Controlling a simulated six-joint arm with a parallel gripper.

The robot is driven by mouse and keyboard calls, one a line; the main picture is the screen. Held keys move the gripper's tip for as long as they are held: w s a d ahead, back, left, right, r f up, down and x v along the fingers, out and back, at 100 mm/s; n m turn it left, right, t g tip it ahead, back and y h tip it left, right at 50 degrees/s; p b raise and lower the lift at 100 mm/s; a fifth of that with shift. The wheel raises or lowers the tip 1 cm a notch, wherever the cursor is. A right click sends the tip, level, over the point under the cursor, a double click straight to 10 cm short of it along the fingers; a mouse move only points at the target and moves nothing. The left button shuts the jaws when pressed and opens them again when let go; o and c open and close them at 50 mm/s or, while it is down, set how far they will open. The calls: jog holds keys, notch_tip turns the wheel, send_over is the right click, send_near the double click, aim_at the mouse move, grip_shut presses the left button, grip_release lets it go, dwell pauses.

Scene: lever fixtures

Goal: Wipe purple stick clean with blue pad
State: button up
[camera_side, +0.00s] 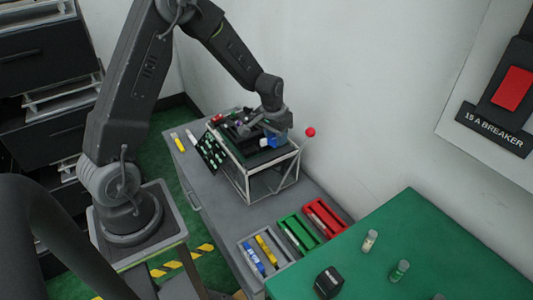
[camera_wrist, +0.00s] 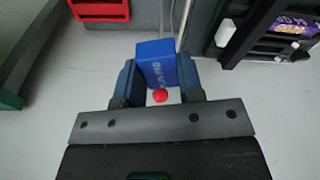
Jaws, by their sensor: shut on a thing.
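My gripper (camera_wrist: 158,80) is shut on a blue pad (camera_wrist: 157,62), which has lettering on its side and sits between the two fingers. In the side view the blue pad (camera_side: 278,140) shows at my gripper (camera_side: 268,127), above the right part of a raised rack. A purple piece with pale lettering (camera_wrist: 291,25) lies in a dark fixture at the upper right of the wrist view, apart from the pad. It looks like the purple stick. In the side view it is too small and covered to make out clearly.
The metal-framed rack (camera_side: 246,184) stands on a grey bench beside the wall. A red ball knob (camera_side: 310,132) rises at its right. Red (camera_side: 324,215), green (camera_side: 300,233) and grey (camera_side: 243,243) trays sit in front. A green table (camera_side: 345,250) holds small containers.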

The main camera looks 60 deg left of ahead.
jog(key=w+a+n, duration=0.3)
jog(key=a, duration=1.1)
jog(key=n, duration=0.3)
send_over(240, 122)
jog(key=shift+g+y, duration=0.3)
jog(key=shift+y, duration=0.1)
jog(key=shift+d+f, duration=0.2)
jog(key=shift+f, duration=3.35)
jog(key=shift+d+f, duration=0.4)
jog(key=shift+f, duration=0.15)
jog(key=shift+d+f, duration=0.1)
jog(key=shift+d, duration=2.2)
jog(key=shift+a, duration=2.75)
notch_tip(240, 122, up, 8)
